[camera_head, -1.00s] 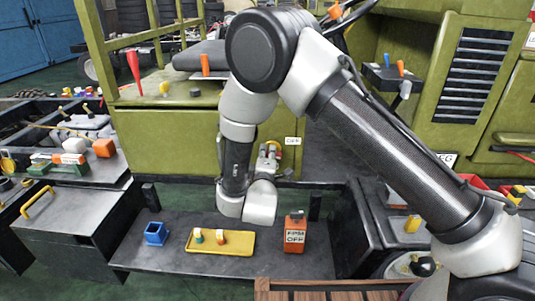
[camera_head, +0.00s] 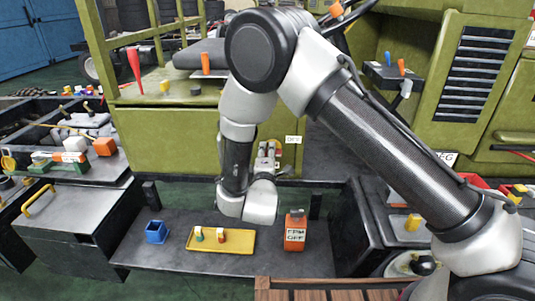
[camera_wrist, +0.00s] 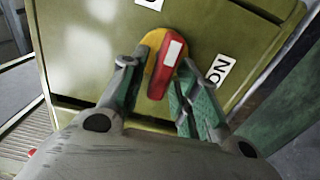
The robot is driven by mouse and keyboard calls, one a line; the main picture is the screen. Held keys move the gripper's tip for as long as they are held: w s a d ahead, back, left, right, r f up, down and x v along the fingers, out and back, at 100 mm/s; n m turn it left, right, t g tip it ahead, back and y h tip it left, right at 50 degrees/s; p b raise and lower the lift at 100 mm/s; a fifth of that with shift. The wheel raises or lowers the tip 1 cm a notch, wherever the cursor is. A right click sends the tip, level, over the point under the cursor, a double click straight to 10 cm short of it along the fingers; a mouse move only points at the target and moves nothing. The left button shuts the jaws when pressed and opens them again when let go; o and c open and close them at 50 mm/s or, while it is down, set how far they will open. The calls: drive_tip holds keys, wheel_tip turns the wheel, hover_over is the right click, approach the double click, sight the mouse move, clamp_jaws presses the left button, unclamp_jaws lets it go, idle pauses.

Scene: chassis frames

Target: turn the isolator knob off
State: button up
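The isolator knob (camera_wrist: 165,68) is a red bar with a white mark on a yellow disc (camera_wrist: 151,42), fixed to an olive-green panel. In the wrist view the bar tilts up and right, its white end between an ON label (camera_wrist: 220,69) and a cropped label (camera_wrist: 150,4) at the top. My gripper (camera_wrist: 158,68) is open, with one finger on each side of the knob; gaps show beside the bar, and I cannot tell any contact. In the head view my gripper (camera_head: 266,157) is at the green panel and mostly hides the knob.
A dark bench below my wrist holds a blue holder (camera_head: 156,232), a yellow tray (camera_head: 221,246) with small parts and an orange labelled block (camera_head: 295,232). A grey cabinet (camera_head: 70,225) stands left. A control box (camera_head: 392,76) is at the upper right.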

drive_tip(key=s, duration=1.2)
drive_tip(key=shift+a, duration=0.2)
